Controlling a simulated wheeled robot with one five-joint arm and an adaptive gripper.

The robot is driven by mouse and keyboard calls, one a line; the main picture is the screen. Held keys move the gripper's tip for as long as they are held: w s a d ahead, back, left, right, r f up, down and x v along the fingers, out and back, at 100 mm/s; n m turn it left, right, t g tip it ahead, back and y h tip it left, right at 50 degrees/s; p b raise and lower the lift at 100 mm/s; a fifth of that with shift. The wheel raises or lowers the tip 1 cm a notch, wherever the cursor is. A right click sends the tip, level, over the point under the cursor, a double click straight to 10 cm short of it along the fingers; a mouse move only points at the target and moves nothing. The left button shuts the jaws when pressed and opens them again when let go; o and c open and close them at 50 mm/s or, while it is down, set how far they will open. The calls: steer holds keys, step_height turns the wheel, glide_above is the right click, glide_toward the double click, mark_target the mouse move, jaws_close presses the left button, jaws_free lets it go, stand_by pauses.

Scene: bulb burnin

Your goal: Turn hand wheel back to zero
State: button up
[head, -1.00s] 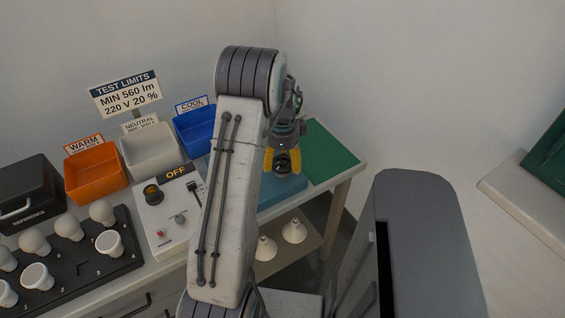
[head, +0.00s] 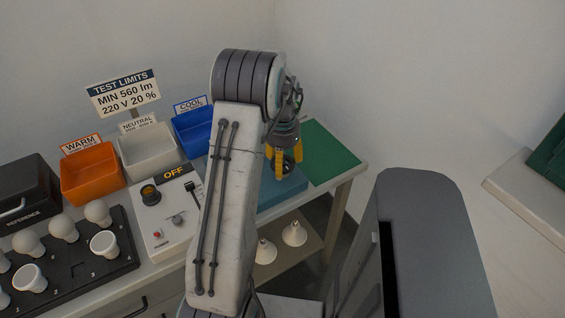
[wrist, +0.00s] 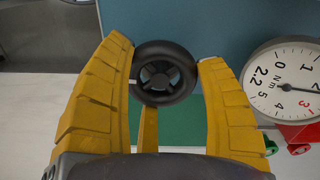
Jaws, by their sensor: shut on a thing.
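The hand wheel (wrist: 165,47) is a black ring with spokes and a hub, in the upper middle of the wrist view. In the head view it is a small dark shape (head: 288,166) above the blue block (head: 283,191). My gripper (wrist: 165,75) has its yellow fingers on both sides of the wheel, closed on its rim; a third finger shows below it. In the head view my gripper (head: 284,160) points down over the wheel. A round white dial (wrist: 272,87) stands right of the wheel in the wrist view, its dark needle pointing right. Its exact reading is unclear.
A panel (head: 163,226) with an OFF sign stands left of my arm. Orange (head: 91,186), white (head: 150,165) and blue (head: 190,142) bins stand behind it. A bulb rack (head: 118,262) lies at lower left. A green mat (head: 328,160) lies clear on the right.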

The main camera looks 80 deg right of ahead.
steer(key=n, duration=0.4)
steer(key=shift+n+b, duration=0.3)
steer(key=n, duration=0.4)
steer(key=shift+n, duration=0.3)
steer(key=n, duration=0.4)
steer(key=shift+b, duration=0.3)
steer(key=n, duration=0.5)
steer(key=shift+r, duration=0.1)
steer(key=n, duration=0.4)
steer(key=shift+n, duration=0.3)
steer(key=n, duration=0.4)
steer(key=shift+n, duration=0.3)
steer(key=n, duration=0.8)
steer(key=shift+n+b, duration=0.3)
